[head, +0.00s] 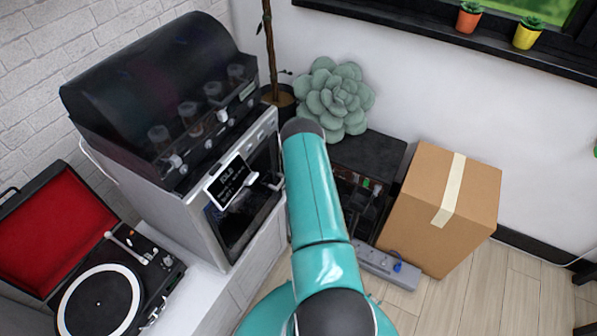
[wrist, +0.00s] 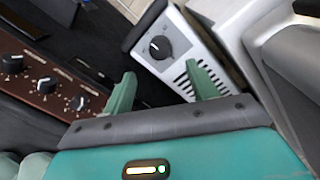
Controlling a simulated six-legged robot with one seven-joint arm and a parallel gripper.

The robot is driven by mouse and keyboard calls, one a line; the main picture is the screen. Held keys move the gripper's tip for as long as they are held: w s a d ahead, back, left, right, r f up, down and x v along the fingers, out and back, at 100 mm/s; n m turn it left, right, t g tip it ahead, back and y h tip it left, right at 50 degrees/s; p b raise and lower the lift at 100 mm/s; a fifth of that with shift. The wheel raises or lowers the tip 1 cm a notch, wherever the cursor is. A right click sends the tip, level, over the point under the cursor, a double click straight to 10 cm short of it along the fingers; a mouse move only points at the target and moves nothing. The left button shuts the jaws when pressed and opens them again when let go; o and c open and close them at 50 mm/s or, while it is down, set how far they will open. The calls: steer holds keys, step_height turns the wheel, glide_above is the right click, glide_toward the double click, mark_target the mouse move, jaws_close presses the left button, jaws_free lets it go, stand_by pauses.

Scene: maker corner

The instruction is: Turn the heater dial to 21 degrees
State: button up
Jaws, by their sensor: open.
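The heater, a pale panel with dark vent slots (wrist: 184,84), shows in the wrist view, upper middle. Its round black dial (wrist: 160,47) has a white pointer mark; any numbers around it are too small to read. My gripper (wrist: 162,82) is open, its two green fingers spread apart with nothing between them. The dial appears beyond the fingertips, and the fingers do not appear to touch it. In the head view my teal arm reaches away from me, and my gripper and the dial cannot be made out.
A brown panel with several black knobs (wrist: 42,85) lies left of my gripper. A cardboard box (head: 420,220) and a grey power strip (head: 385,265) are right of my arm.

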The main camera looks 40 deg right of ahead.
step_height(320, 180, up, 5)
steer(key=shift+a+r, duration=0.1)
steer(key=shift+a, duration=0.05)
stand_by(0.7)
